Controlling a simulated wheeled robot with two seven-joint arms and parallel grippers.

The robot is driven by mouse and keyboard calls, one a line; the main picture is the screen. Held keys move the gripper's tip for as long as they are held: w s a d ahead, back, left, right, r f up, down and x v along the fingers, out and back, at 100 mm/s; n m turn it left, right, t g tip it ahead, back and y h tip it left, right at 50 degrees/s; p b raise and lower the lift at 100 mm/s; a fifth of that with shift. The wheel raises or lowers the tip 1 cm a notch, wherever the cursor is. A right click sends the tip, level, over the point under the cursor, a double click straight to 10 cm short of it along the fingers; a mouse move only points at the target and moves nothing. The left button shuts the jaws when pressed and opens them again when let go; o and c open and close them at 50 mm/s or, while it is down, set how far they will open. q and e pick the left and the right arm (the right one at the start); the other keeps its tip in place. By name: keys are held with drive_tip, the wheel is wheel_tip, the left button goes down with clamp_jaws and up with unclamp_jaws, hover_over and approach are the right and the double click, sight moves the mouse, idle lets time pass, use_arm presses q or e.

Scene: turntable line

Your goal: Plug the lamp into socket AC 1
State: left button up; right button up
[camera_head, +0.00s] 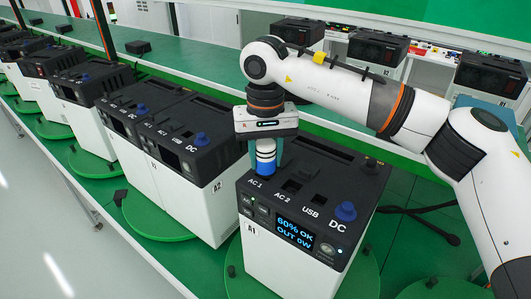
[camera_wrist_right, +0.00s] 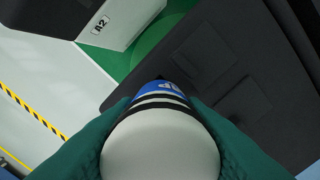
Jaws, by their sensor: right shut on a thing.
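The power station A1 (camera_head: 279,262) stands in front, with AC 1, AC 2, USB and DC marked on its black top. Its screen (camera_head: 294,231) reads "60% OK OUT 0W". My right gripper (camera_head: 265,148) is shut on the lamp plug (camera_head: 265,163), a white and blue cylinder with dark bands. The plug is upright over the AC 1 position, its blue end low at the top face. The plug and gripper hide the AC 1 socket, so I cannot tell whether it is seated. The wrist view shows the plug (camera_wrist_right: 160,150) between teal fingers. My left gripper is not in view.
Station A2 (camera_head: 183,190) stands close to the left of A1, with more stations in a row beyond. A blue knob-like plug (camera_head: 345,211) sits at DC on A1. A black cable (camera_head: 425,215) lies at right. A shelf (camera_head: 200,68) runs behind.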

drive_tip(key=shift+f, duration=0.3)
drive_tip(key=o, duration=1.1)
